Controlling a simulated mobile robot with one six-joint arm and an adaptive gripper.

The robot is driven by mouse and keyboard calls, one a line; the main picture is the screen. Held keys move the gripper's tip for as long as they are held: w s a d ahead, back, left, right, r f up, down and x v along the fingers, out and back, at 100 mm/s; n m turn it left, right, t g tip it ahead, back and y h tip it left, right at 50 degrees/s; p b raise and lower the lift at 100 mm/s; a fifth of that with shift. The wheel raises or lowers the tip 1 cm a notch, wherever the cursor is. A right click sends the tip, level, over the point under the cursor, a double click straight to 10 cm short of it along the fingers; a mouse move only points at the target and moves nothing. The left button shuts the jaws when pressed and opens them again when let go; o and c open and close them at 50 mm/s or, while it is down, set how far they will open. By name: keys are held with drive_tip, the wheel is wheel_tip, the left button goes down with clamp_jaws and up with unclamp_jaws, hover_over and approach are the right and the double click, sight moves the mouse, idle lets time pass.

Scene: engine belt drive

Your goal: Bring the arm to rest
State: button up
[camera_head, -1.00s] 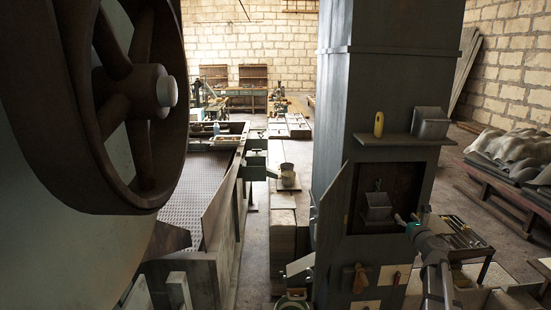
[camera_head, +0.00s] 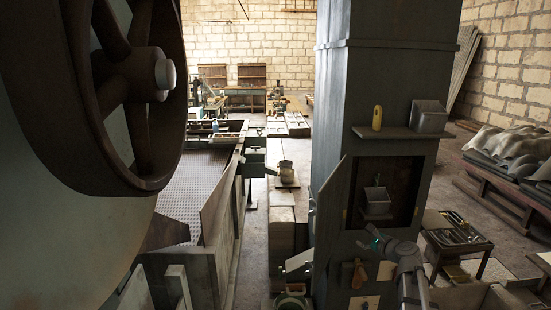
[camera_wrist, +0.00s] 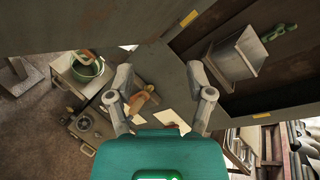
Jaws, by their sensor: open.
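My gripper (camera_head: 366,243) is in front of the dark column, below its open niche. A brown glove-like item (camera_wrist: 141,101) and a pale sheet (camera_wrist: 178,115) show beyond the fingers, on the column face.
A metal scoop (camera_head: 377,201) stands in the niche; its green handle shows in the wrist view. The column's door (camera_head: 331,207) hangs open at left. A shelf (camera_head: 388,132) holds a yellow item and a metal bin. A tool table (camera_head: 457,240) stands at right.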

drive_tip(key=s+a+f+n+g+b, duration=0.3)
drive_tip(key=s+a+f+n+g, duration=0.4)
drive_tip(key=s+a+f+n, duration=0.45)
drive_tip(key=s+a+f+n+g+h+b, duration=0.1)
drive_tip(key=s+f+n+g+h, duration=0.1)
drive_tip(key=s+n, duration=0.4)
drive_tip(key=s+a+f+n+g+h+b, duration=0.1)
drive_tip(key=s+f+n+g+h, duration=0.2)
drive_tip(key=s+f+n, duration=0.3)
drive_tip(key=s+g, duration=0.1)
drive_tip(key=s, duration=0.2)
drive_tip(key=shift+g+h, duration=0.3)
drive_tip(key=shift+g, duration=0.1)
drive_tip(key=shift+w, duration=0.1)
